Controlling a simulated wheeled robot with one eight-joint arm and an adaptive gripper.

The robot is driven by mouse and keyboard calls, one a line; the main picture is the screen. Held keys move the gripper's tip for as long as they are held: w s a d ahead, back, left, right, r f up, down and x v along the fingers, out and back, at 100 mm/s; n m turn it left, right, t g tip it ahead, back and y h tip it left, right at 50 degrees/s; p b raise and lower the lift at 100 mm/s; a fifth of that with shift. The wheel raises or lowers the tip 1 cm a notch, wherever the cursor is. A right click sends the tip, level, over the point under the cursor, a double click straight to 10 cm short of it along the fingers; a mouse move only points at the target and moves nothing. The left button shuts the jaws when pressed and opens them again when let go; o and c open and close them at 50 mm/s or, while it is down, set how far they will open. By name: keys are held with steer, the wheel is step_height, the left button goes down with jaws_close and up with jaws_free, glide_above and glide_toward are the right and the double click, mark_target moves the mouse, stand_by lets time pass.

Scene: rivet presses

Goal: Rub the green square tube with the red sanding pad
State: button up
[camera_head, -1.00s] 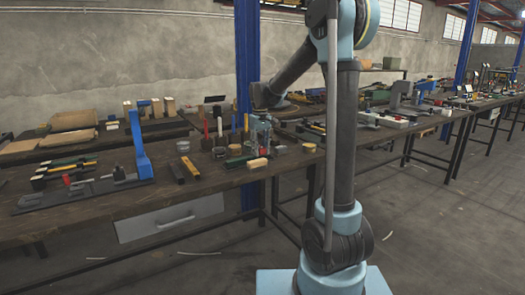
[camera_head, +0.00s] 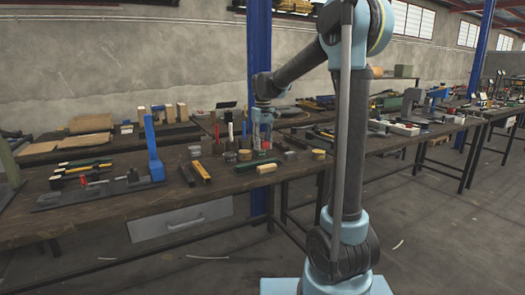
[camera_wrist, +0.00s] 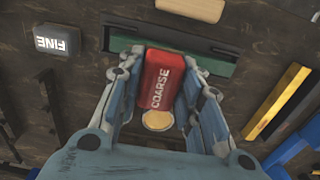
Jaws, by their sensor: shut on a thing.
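The red sanding pad (camera_wrist: 163,80), lettered COARSE, is between the fingers of my gripper (camera_wrist: 160,66), which is shut on it. The green square tube (camera_wrist: 222,64) lies crosswise on the bench in the wrist view, just beyond the fingertips. The pad's far end overlaps the tube's near side in that view, and I cannot tell whether they touch. The fingers and pad hide part of the tube. In the head view my gripper (camera_head: 263,138) points down over the bench among small items, and the tube (camera_head: 252,164) shows small below it.
A grey block lettered FINE (camera_wrist: 57,41) lies left of the tube. A pale wooden block (camera_wrist: 190,9) lies beyond it. A yellow bar (camera_wrist: 277,101) lies at the right. A blue press (camera_head: 152,146) stands on the bench (camera_head: 110,216) to the left.

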steer(key=shift+r, duration=0.95)
steer(key=shift+r, duration=0.1)
